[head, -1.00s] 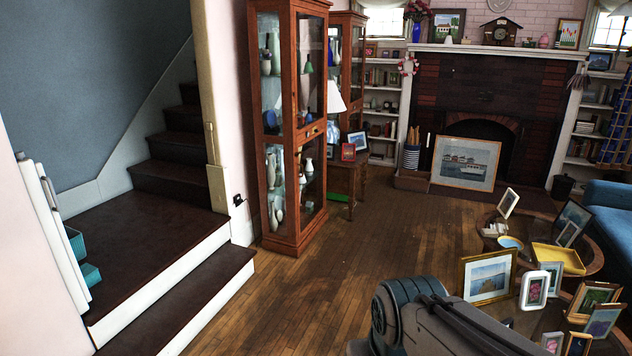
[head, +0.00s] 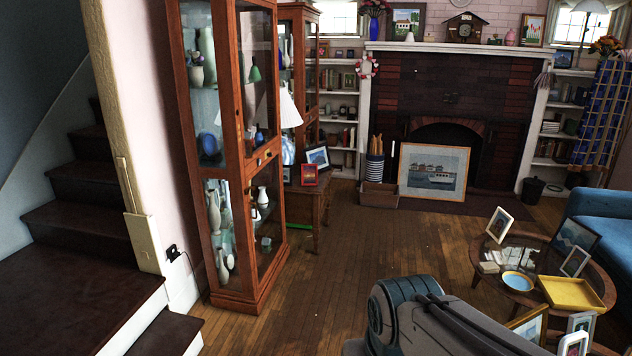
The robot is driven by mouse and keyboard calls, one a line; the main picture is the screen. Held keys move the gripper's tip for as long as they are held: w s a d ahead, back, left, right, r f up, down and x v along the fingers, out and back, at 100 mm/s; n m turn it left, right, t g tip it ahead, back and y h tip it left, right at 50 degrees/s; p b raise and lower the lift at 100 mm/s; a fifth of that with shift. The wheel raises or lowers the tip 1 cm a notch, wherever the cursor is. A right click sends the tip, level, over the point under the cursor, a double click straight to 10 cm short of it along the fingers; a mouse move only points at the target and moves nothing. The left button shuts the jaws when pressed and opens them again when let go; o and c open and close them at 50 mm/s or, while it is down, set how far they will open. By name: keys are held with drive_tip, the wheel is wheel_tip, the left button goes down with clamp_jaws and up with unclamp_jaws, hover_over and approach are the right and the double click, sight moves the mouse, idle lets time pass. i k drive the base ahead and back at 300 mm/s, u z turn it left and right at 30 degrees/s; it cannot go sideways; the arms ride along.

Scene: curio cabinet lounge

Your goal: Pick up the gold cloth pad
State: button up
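I cannot make out a gold cloth pad for certain. A flat yellow tray-like thing (head: 572,293) with raised edges lies on the round glass-topped coffee table (head: 480,262) at the right. A small blue-and-yellow bowl (head: 517,281) stands to its left. A small pale block-like thing (head: 488,267) lies near the table's left edge. My arm shows at the bottom centre, but my gripper is out of view.
Picture frames (head: 500,225) crowd the table and the lower right corner. A glass-doored curio cabinet (head: 272,215) stands at the left, beside dark stairs (head: 75,230). A blue sofa (head: 605,215) is at the right. Wooden floor (head: 385,250) lies open toward the fireplace.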

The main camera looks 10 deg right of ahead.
sight(488, 267)
drive_tip(key=z, duration=0.3)
drive_tip(key=i, duration=1.55)
drive_tip(key=z, duration=1)
drive_tip(key=i, duration=1.65)
drive_tip(key=z, duration=0.95)
drive_tip(key=i, duration=1)
drive_tip(key=z, duration=0.2)
